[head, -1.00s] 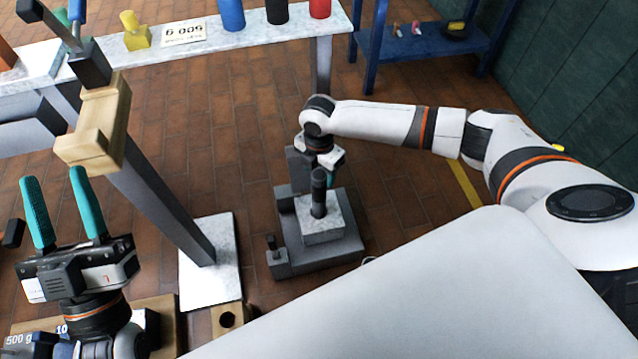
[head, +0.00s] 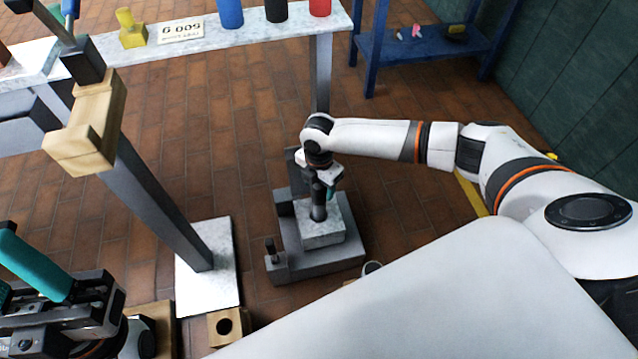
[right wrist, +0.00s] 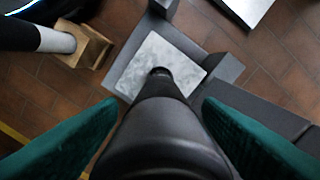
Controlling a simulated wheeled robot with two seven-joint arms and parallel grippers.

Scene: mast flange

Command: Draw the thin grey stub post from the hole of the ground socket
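The dark grey stub post (head: 319,206) stands upright in the ground socket, a grey base (head: 325,258) with a pale marbled block (head: 322,238) on it. The post also shows from above in the right wrist view (right wrist: 165,120), its foot at the marbled block. My right gripper (head: 322,190) is over the block, its teal fingers on either side of the post. In the right wrist view (right wrist: 160,105) the fingers are open, with gaps to the post. The hole rim is hidden by the post. My left gripper (head: 8,268) is open and empty, partly cut off at the lower left.
A leaning grey mast (head: 165,195) with a wooden head (head: 85,130) rises from a white plate (head: 208,265) left of the socket. A wooden block with a hole (head: 227,326) is nearer. A bench (head: 270,40) and blue shelf (head: 425,45) stand behind.

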